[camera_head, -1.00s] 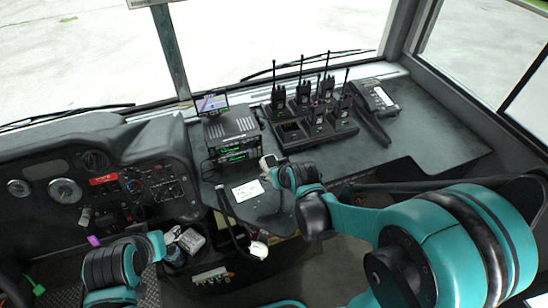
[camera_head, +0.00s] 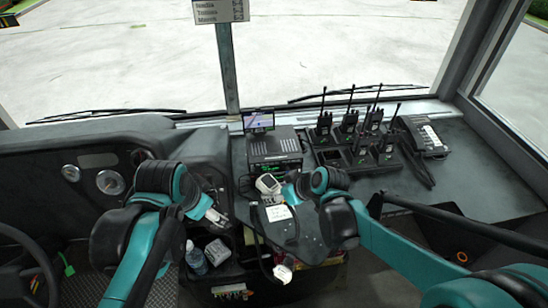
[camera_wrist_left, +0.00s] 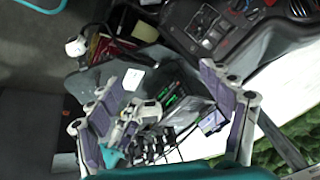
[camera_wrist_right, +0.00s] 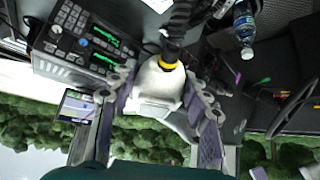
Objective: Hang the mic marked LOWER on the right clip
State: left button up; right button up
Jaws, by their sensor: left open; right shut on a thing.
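My right gripper (camera_wrist_right: 162,78) is shut on a white hand mic (camera_wrist_right: 160,92) with a yellow band and a dark cord. In the head view this mic (camera_head: 267,184) is held in front of the stacked radio units (camera_head: 275,147), above the console. No marking is readable on it. A second white mic (camera_head: 283,273) hangs low below the console's front edge; it also shows in the left wrist view (camera_wrist_left: 75,46). My left gripper (camera_wrist_left: 155,85) is open and empty, left of the held mic. I cannot make out the clips clearly.
A white card (camera_head: 278,213) lies on the console. A charger rack (camera_head: 332,158) with several antenna radios and a desk phone (camera_head: 424,135) stand to the right. A bottle (camera_head: 196,258) stands low at left.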

pick_arm(q)
jog(key=w+d+r+m+g, duration=0.3)
jog(key=w+d+r+m, duration=0.1)
jog(key=w+d+m, duration=0.5)
jog(key=m+g, duration=0.2)
jog(key=m, duration=0.9)
send_near(272, 182)
jog(key=shift+y, duration=0.4)
jog(key=f, duration=1)
jog(key=shift+d+f, duration=0.25)
jog(key=shift+f, duration=0.1)
jog(key=c, duration=0.7)
jog(key=o, duration=0.7)
jog(key=shift+w, duration=0.1)
jog(key=shift+r, duration=0.1)
